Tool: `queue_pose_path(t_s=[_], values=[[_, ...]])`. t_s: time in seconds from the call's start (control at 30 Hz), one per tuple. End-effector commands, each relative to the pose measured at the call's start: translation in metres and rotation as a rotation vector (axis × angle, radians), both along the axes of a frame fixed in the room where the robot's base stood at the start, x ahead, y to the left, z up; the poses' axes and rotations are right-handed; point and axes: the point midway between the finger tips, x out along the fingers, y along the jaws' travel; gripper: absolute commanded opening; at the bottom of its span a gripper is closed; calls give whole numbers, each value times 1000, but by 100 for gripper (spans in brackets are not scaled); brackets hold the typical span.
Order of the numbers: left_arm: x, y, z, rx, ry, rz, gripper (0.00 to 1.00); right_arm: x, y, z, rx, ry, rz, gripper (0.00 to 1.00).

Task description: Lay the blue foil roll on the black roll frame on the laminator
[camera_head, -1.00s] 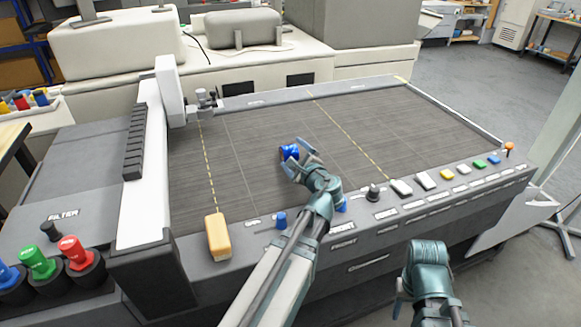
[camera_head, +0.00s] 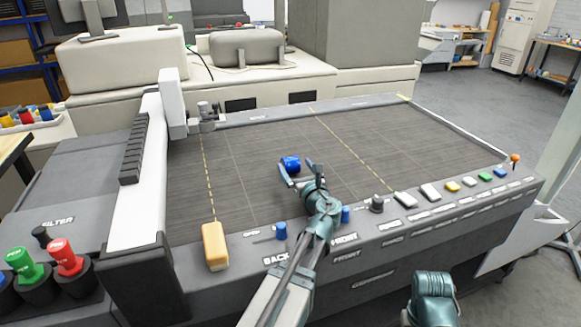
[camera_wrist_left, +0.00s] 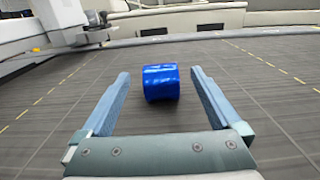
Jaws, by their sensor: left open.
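The blue foil roll (camera_head: 291,164) lies on the dark grey bed of the machine in the head view. In the left wrist view the roll (camera_wrist_left: 161,83) appears between the two fingertips, with a gap on each side. My left gripper (camera_head: 297,170) is open and empty, just on the near side of the roll, its fingers pointing away from me. The left wrist view shows its fingers (camera_wrist_left: 160,82) spread wide. I cannot pick out the black roll frame for certain. My right gripper's fingers are not in view; only a teal part of my right arm shows at the bottom.
An orange block (camera_head: 214,246) stands at the bed's front left corner. A blue knob (camera_head: 281,230), a black knob (camera_head: 377,203) and several coloured buttons line the front edge. A white gantry (camera_head: 153,165) crosses the left side. Most of the bed is clear.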

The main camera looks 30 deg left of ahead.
Motion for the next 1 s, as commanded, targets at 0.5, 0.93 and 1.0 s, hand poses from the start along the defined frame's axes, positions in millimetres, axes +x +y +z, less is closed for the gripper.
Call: queue_pose_path(t_s=[0.5, 0.93, 1.0], values=[[32, 36, 0, -1, -2, 2, 98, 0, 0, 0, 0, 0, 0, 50], [33, 39, 0, -2, -1, -1, 70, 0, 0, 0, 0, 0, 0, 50], [33, 39, 0, -2, -1, -1, 58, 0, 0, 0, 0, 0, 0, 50]])
